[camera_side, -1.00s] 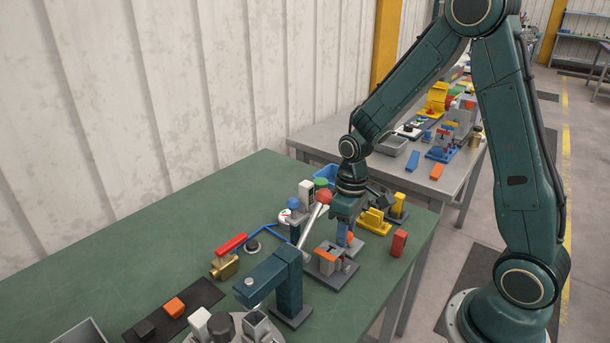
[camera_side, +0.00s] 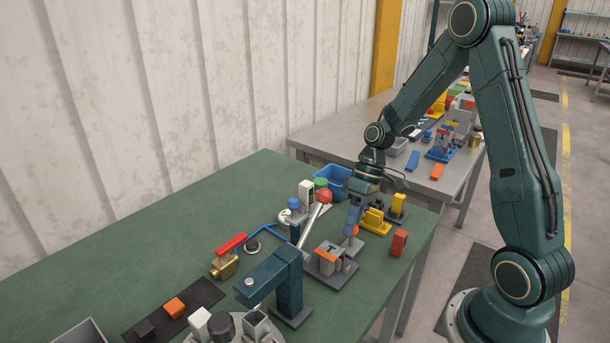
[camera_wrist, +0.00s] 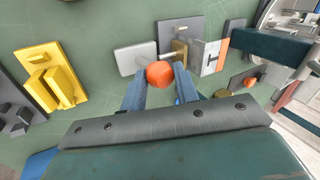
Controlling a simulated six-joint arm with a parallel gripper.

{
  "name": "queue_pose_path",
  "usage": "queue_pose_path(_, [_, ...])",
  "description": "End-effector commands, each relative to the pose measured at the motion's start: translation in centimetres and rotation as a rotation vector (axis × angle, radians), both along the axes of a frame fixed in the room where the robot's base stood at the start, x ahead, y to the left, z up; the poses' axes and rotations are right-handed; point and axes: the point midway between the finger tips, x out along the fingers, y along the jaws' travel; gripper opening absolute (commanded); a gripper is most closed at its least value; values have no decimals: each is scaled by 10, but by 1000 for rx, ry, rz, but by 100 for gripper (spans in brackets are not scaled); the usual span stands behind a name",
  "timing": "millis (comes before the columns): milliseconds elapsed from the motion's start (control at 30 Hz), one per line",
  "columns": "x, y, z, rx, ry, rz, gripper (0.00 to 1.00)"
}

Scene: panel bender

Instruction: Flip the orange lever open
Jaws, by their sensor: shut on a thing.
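The orange lever shows as a round orange knob (camera_wrist: 160,74) in the wrist view, between my two blue fingertips. A brass-coloured pivot (camera_wrist: 180,50) on a grey base plate (camera_wrist: 180,30) is just beyond it, and a pale plate (camera_wrist: 135,58) lies to the left. My gripper (camera_wrist: 160,80) is shut on the knob. In the side view my gripper (camera_side: 352,228) is tilted, its fingertips low and to the left of the wrist, and the knob (camera_side: 355,231) shows small at the tips. Most of the lever's shaft is hidden.
A grey block marked T with an orange strip (camera_side: 330,252) stands close to the left. A lever with a red ball (camera_side: 324,196) stands behind it. A yellow part (camera_side: 374,222) and a red block (camera_side: 399,243) are to the right. Green tabletop is clear at far left.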

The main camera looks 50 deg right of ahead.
Motion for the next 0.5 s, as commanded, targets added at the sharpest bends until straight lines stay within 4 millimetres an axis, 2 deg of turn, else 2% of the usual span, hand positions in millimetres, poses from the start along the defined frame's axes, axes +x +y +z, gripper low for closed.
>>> queue_pose_path(500, [0,-29,-5,361,-1,-2,0])
